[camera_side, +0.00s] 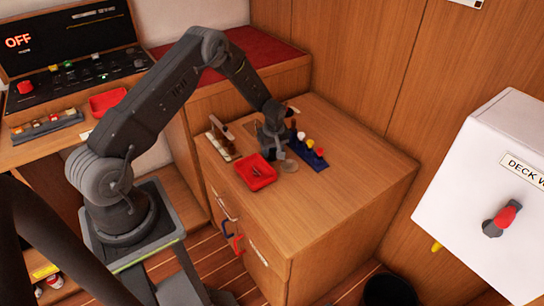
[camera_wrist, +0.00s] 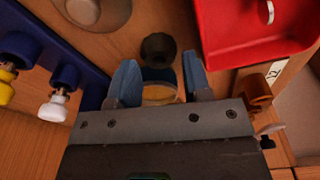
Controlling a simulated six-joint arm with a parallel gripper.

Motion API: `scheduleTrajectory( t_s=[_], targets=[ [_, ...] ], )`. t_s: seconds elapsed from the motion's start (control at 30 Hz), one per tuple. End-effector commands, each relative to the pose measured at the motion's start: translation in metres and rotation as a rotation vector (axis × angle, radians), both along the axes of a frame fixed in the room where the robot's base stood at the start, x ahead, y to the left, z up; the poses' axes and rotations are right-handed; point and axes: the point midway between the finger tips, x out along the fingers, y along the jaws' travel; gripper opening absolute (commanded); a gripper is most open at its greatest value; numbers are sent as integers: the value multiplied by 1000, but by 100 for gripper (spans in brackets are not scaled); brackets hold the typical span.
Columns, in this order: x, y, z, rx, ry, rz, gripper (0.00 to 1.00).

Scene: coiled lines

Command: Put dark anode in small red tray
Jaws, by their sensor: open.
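A dark round piece (camera_wrist: 158,47), which looks like the dark anode, stands on the wooden top in the wrist view. My gripper (camera_wrist: 159,68) is open, with its blue-grey fingertips just short of the piece and to either side of it. A round, tan-faced thing with a dark blue edge (camera_wrist: 160,92) shows between the fingers; I cannot tell what it is. The small red tray (camera_wrist: 225,45) is to the right, with a metal piece inside. In the side view the tray (camera_side: 243,166) lies left of my gripper (camera_side: 271,152), which hides the dark piece.
A blue rack (camera_side: 312,160) with white, yellow and red-topped pieces stands right of my gripper. A pale holder (camera_side: 224,146) stands at the left of the cabinet top. Another red tray (camera_side: 107,102) sits by the control panel. The front of the cabinet top is clear.

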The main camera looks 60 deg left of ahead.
Motion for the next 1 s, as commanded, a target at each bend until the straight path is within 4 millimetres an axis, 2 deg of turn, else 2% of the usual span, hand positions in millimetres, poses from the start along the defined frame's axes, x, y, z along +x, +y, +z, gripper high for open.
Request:
scheduleTrajectory(
  t_s=[0.13,0.4,0.8,1.0],
  targets=[
    [0,2,-16,-1,-1,-1,45],
    [1,2,-18,-2,-3,0,45],
    [1,2,-17,-2,-3,0,8],
    [1,1,-17,-2,-3,0,8]
  ],
)
